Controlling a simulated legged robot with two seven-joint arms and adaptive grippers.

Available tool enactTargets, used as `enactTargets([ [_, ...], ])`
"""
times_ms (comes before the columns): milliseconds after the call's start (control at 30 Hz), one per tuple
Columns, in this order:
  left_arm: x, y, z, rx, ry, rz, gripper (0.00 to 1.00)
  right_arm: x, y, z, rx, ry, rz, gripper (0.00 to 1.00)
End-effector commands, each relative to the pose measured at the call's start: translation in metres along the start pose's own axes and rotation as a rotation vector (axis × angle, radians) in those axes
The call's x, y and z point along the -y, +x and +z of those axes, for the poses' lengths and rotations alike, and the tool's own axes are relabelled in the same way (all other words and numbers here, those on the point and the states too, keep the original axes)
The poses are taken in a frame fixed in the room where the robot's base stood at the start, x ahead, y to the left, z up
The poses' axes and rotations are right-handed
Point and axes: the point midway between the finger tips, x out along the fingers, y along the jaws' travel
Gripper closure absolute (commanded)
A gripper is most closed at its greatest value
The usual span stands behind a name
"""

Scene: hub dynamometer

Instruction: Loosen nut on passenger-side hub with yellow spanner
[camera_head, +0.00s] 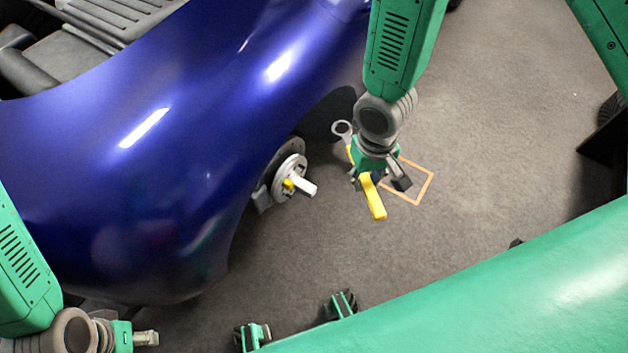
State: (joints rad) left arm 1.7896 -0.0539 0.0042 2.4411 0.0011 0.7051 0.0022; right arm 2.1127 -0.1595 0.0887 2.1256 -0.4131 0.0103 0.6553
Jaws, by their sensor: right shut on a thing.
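The hub (289,170) is a grey disc in the wheel arch of the blue car, with a pale block-like stub (304,187) pointing out to the right. A small yellow part, perhaps the nut (289,185), shows at its front. My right gripper (379,183) is to the right of the hub, shut on the yellow spanner (374,199). The spanner's grey ring end (342,128) points up and left, apart from the hub, and its middle is hidden by the gripper. My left gripper (148,338) is low at the left, far from the hub; its jaw opening is unclear.
The blue car body (150,170) fills the left and curves around the hub. An orange square outline (430,185) marks the grey floor beside my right gripper. The floor (500,120) to the right is mostly clear. A dark object (605,140) stands at the right edge.

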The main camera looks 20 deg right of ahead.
Motion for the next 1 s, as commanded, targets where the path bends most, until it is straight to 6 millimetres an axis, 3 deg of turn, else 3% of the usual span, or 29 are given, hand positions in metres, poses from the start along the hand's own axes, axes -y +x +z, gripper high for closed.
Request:
enactTargets([
  [33, -0.001, 0.03, 0.002, 0.0, 0.001, 0.0, 0.6, 0.011, 0.044, 0.007, 0.019, 0.035, -0.003, 1.0],
  [100, -0.001, 0.052, 0.003, 0.0, 0.001, 0.001, 0.6, 0.032, 0.079, 0.015, 0.05, 0.134, -0.014, 1.0],
  [200, -0.001, 0.079, 0.004, 0.001, 0.001, 0.001, 0.6, 0.07, 0.119, 0.028, 0.112, 0.329, -0.042, 1.0],
  [300, -0.001, 0.099, 0.005, 0.0, 0.001, 0.001, 0.6, 0.106, 0.141, 0.034, 0.183, 0.558, -0.09, 1.0],
  [467, -0.001, 0.122, 0.006, 0.0, 0.0, 0.0, 0.6, 0.149, 0.148, 0.025, 0.298, 0.963, -0.219, 1.0],
  [600, -0.001, 0.14, 0.007, 0.0, 0.0, 0.0, 0.6, 0.169, 0.14, -0.002, 0.383, 1.353, -0.406, 1.0],
  [767, -0.002, 0.158, 0.008, 0.0, 0.001, 0.0, 0.6, 0.167, 0.123, -0.038, 0.42, 1.717, -0.656, 1.0],
  [1000, -0.002, 0.18, 0.009, 0.0, 0.001, 0.001, 0.6, 0.132, 0.1, -0.081, 0.373, 2.088, -1.036, 1.0],
])
